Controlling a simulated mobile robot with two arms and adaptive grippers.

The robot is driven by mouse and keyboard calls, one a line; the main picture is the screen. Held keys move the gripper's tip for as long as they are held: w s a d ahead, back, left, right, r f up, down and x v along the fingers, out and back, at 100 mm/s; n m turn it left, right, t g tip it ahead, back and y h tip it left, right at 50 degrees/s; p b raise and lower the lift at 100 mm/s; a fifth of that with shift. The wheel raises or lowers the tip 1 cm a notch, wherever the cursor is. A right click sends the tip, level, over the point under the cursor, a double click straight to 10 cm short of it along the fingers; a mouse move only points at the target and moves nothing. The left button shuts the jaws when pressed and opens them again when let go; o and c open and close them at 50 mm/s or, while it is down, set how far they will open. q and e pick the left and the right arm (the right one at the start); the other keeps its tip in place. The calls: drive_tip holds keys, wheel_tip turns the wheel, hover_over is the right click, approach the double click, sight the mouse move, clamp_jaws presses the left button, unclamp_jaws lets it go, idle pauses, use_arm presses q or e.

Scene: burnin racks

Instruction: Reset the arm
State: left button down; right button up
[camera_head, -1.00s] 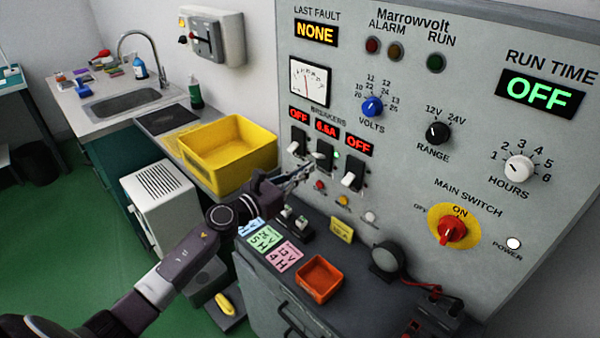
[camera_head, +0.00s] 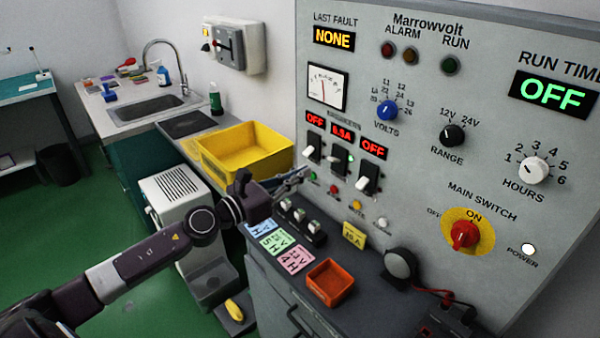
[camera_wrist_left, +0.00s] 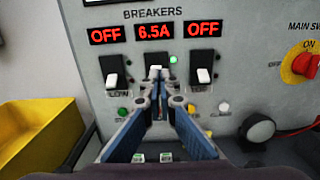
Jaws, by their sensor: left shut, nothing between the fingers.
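My left arm reaches in from the left in the head view. Its gripper (camera_head: 298,176) is shut and empty, in front of the grey control panel (camera_head: 420,110), just below and left of the breaker switches. In the left wrist view the blue fingers (camera_wrist_left: 158,85) meet in front of the middle breaker (camera_wrist_left: 156,66) and hide part of it. The middle breaker's display reads 6.5A and a green light glows beside it. The left breaker (camera_head: 311,148) and right breaker (camera_head: 366,180) displays read OFF. My right gripper does not show.
A yellow bin (camera_head: 245,150) stands left of the panel. Below it, the dark bench holds colored note cards (camera_head: 276,244), an orange tray (camera_head: 330,282), a yellow tag (camera_head: 354,235) and a round dark device (camera_head: 399,265).

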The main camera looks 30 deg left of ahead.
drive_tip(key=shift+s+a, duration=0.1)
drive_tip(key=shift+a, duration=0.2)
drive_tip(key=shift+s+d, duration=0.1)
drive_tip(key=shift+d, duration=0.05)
